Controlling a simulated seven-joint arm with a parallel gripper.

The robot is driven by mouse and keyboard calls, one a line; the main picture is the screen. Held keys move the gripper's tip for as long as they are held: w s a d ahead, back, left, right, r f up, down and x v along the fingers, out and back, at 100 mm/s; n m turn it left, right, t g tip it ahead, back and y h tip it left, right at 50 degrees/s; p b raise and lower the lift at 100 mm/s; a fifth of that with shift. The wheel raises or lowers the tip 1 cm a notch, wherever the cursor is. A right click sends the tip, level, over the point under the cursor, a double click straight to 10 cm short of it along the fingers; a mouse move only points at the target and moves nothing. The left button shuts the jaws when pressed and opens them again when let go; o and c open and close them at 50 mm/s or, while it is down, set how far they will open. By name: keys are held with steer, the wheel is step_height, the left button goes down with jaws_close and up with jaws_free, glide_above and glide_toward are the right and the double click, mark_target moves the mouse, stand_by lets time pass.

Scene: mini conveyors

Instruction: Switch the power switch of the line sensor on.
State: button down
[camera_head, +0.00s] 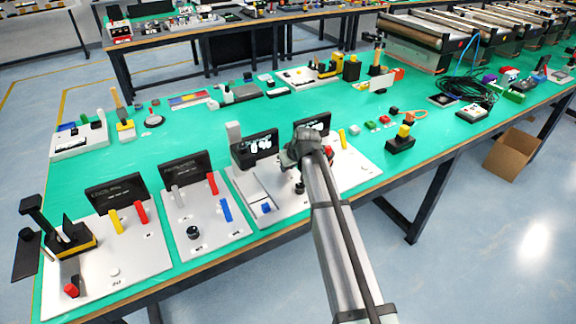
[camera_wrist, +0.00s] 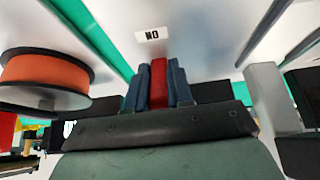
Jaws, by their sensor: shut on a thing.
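A red switch lever (camera_wrist: 158,78) stands upright between the two dark blue fingers of my gripper (camera_wrist: 158,92) in the wrist view. The fingers are shut on its sides. A label (camera_wrist: 152,35) reading ON upside down lies on the white panel just beyond the lever. In the head view my gripper (camera_head: 306,150) is low over the right-hand white panel (camera_head: 357,172), in front of its black display (camera_head: 312,124). A bit of red (camera_head: 328,150) shows beside the gripper. The arm hides much of this panel, and I cannot read the panel's name.
An orange and black round part (camera_wrist: 45,78) is left of the fingers in the wrist view, and a grey upright post (camera_wrist: 266,90) is to the right. A yellow lever (camera_head: 342,138) stands near the gripper. Several other switch panels (camera_head: 208,232) line the table's front edge.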

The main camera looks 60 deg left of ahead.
steer(key=c, duration=1)
jaws_free()
steer(key=shift+r, duration=0.1)
steer(key=v, duration=1.3)
steer(key=shift+d+r, duration=0.25)
